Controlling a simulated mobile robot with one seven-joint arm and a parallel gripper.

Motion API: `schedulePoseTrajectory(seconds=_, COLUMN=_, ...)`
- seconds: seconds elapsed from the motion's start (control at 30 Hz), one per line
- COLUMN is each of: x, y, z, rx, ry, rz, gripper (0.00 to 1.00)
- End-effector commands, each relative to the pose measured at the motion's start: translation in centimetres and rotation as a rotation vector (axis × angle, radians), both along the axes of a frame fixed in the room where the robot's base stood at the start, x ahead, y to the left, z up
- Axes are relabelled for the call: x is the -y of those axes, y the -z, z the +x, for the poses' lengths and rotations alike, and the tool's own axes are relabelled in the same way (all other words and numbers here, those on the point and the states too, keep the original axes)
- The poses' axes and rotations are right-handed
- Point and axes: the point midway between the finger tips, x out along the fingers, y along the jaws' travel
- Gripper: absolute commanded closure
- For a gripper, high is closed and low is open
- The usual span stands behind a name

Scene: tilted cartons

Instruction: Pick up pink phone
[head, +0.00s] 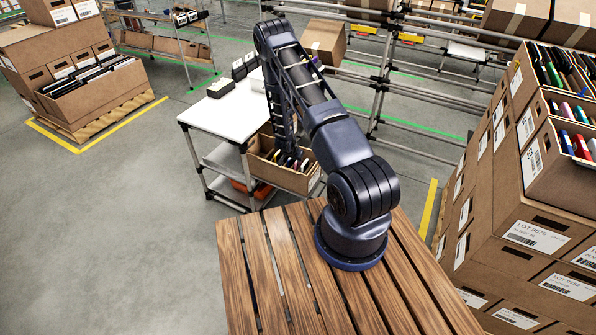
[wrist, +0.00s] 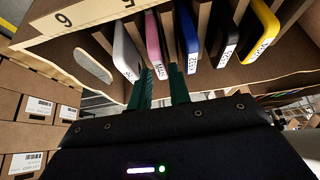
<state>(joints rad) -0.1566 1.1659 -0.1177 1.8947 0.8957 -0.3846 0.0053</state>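The tilted carton (wrist: 290,75) in the wrist view holds a row of upright phones with white labels. A pink phone (wrist: 154,42) stands second from the left, beside a pale, whitish-pink phone (wrist: 124,45). To its right are a blue phone (wrist: 187,32), a dark one (wrist: 228,38) and a yellow one (wrist: 265,30). My gripper (wrist: 160,80) has its two green fingers apart, with tips at the near ends of the phones. The pink phone's end lies between the tips; I cannot tell whether they touch it. In the head view the arm reaches down to the carton (head: 297,181).
A white-topped table (head: 225,113) stands beside the carton. My arm's base stands on a slatted wooden surface (head: 262,270). Stacked cartons (head: 535,215) rise at right, and metal pipe racks (head: 420,95) stand behind. The grey floor at left is open.

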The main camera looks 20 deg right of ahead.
Motion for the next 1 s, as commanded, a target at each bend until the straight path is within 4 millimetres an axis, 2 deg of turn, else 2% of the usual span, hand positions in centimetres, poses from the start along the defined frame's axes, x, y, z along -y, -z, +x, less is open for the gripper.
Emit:
schedulePoseTrajectory(seconds=0.3, x=1.4, y=3.4, z=1.3, rx=-0.001, ry=0.0, rz=0.001, gripper=0.81)
schedulePoseTrajectory(seconds=0.53, x=1.4, y=3.5, z=1.4, rx=0.001, ry=0.0, rz=0.001, gripper=0.81)
schedulePoseTrajectory(seconds=0.57, x=1.4, y=3.5, z=1.4, rx=0.001, ry=0.0, rz=0.001, gripper=0.83)
schedulePoseTrajectory(seconds=0.63, x=1.4, y=3.5, z=1.4, rx=0.0, ry=0.0, rz=0.0, gripper=0.97)
schedulePoseTrajectory(seconds=0.67, x=1.4, y=3.5, z=1.4, rx=0.0, ry=0.0, rz=0.0, gripper=1.0)
schedulePoseTrajectory(seconds=1.0, x=1.4, y=3.3, z=1.4, rx=0.001, ry=0.0, rz=0.001, gripper=1.0)
